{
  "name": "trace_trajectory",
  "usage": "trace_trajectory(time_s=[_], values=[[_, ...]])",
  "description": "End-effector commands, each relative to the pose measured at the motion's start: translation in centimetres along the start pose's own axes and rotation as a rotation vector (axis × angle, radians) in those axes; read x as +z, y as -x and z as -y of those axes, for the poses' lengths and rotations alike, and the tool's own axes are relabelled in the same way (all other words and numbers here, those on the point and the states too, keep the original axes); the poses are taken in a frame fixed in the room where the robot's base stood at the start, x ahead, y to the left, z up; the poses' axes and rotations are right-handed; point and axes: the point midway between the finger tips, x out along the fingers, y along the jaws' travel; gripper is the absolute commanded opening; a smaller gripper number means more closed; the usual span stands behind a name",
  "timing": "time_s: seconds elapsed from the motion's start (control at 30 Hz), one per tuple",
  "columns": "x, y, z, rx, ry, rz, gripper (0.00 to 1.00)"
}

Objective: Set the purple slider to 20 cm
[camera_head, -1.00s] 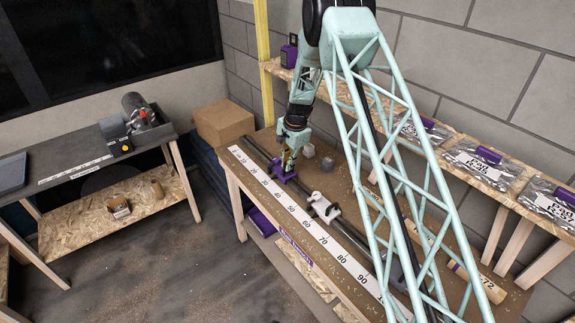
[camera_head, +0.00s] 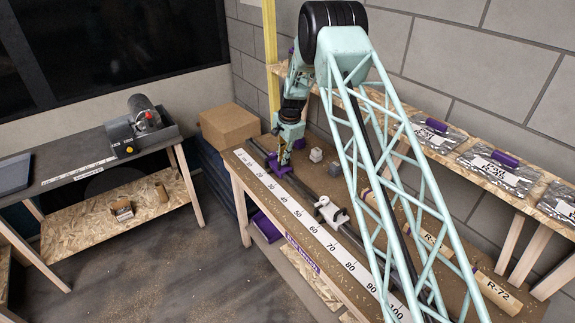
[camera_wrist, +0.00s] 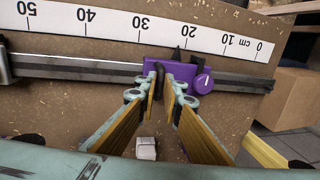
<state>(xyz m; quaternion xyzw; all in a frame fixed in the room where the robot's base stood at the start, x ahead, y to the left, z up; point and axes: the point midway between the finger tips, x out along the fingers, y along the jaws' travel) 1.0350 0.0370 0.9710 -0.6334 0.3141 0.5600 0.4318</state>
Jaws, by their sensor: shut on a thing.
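The purple slider (camera_wrist: 180,72) sits on the grey rail (camera_wrist: 80,66) beside the white centimetre scale (camera_wrist: 105,24). In the wrist view its dark pointed part lies close to the 20 label; the exact reading is hard to tell.
A white slider (camera_head: 328,209) sits further along the same rail, towards the high numbers. Small grey blocks (camera_head: 316,155) lie on the bench behind the rail. A cardboard box (camera_head: 230,125) stands beyond the bench's low end. A shelf (camera_head: 450,150) with bagged parts runs along the wall.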

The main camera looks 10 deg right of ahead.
Motion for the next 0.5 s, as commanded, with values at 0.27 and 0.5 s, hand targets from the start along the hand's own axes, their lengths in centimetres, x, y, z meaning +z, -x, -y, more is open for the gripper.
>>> trace_trajectory(time_s=[0.27,0.5], values=[[-0.05,-0.22,1.13,-0.001,0.000,-0.001,0.00],[-0.04,-0.18,1.09,0.000,0.000,0.000,0.10]])
